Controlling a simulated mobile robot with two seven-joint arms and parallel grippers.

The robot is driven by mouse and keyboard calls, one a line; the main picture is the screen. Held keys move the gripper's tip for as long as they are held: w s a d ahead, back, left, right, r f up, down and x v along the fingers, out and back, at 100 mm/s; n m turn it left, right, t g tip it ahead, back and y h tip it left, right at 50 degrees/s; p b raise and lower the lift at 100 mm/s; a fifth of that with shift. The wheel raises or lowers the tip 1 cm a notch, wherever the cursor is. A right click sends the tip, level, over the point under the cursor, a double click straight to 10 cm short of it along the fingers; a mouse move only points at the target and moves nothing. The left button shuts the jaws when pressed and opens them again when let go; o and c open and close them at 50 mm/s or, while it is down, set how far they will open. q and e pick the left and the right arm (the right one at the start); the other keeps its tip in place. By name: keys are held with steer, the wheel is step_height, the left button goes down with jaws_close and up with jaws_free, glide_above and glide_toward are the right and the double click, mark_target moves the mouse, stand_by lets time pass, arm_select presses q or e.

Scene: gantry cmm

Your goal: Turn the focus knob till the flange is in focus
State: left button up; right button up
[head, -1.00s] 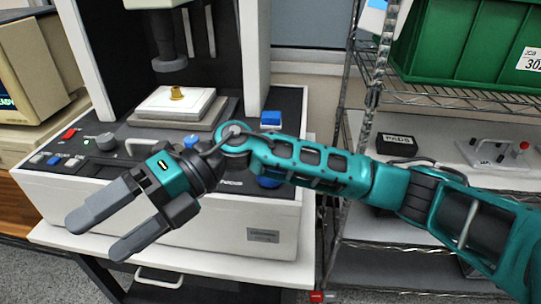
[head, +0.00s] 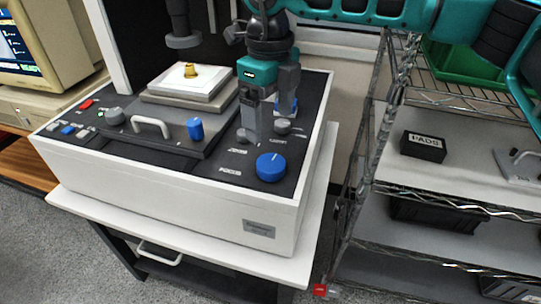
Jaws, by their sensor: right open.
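The large blue focus knob (head: 271,167) sits at the front right of the machine's dark panel, beside a FOCUS label. The brass flange (head: 190,71) stands on a white plate on the stage, below and near the dark probe head. My right gripper (head: 268,125) points down over the panel's right side, behind the focus knob. Its two fingers are apart with nothing held between them. It partly hides a blue part and small grey knobs behind it. I cannot tell whether its tips touch the panel. My left gripper is not in view.
A smaller blue knob (head: 195,129), a white handle (head: 151,126) and a grey knob (head: 115,116) stand on the panel. A monitor (head: 45,45) is cut off at the left. A wire shelf rack with a PADS box (head: 423,146) stands close at the right.

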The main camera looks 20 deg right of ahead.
mark_target(270, 162)
step_height(270, 162, down, 11)
steer(key=shift+r, duration=0.15)
steer(key=c, duration=1.1)
steer(key=shift+o, duration=0.2)
